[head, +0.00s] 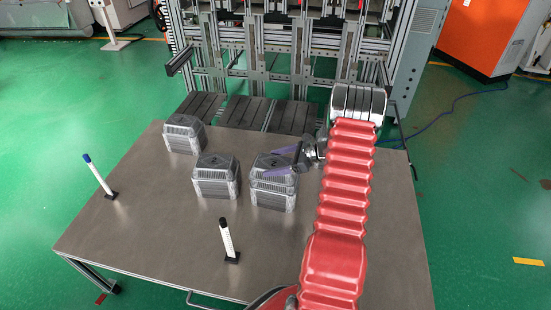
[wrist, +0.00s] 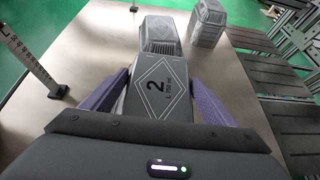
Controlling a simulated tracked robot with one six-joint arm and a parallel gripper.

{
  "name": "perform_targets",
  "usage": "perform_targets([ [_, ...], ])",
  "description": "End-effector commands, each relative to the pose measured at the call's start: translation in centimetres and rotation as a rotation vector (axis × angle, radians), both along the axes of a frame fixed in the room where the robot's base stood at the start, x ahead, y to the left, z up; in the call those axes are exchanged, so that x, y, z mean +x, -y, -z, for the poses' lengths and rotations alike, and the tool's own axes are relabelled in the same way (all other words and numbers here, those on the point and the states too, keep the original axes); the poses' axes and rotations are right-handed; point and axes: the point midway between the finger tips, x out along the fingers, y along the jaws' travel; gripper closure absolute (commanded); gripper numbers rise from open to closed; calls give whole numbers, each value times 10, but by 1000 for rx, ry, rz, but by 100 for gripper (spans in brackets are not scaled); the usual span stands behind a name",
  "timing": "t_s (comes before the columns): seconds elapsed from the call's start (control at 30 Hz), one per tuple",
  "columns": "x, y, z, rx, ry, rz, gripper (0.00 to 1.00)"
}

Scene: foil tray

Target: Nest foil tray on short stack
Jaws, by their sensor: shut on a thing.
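My gripper (head: 281,161) has purple fingers shut on the sides of a grey foil tray (head: 263,163). In the wrist view this tray (wrist: 150,92) lies upside down between the fingers (wrist: 157,78), its top marked with a 2 in a diamond. In the head view it sits directly over a stack of trays (head: 273,198). I cannot tell whether it rests fully on that stack or is held just above it. A second stack (head: 216,180) stands to the left, apart from it, and a third stack (head: 184,135) stands farther back left.
A post with a blue cap (head: 97,172) stands at the table's left, and a marked post with a black cap (head: 227,240) stands in front. A metal frame with dark slatted plates (head: 245,112) is behind the table (head: 140,240). The table's front left is mostly clear.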

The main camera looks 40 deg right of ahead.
Motion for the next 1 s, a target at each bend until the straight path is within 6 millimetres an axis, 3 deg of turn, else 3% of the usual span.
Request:
perform_targets([
  [0.5,1,-1,33,0,3,-1,41],
  [0.9,1,-1,37,0,2,-2,41],
  [0.93,1,-1,37,0,2,-2,20],
  [1.0,1,-1,37,0,2,-2,15],
])
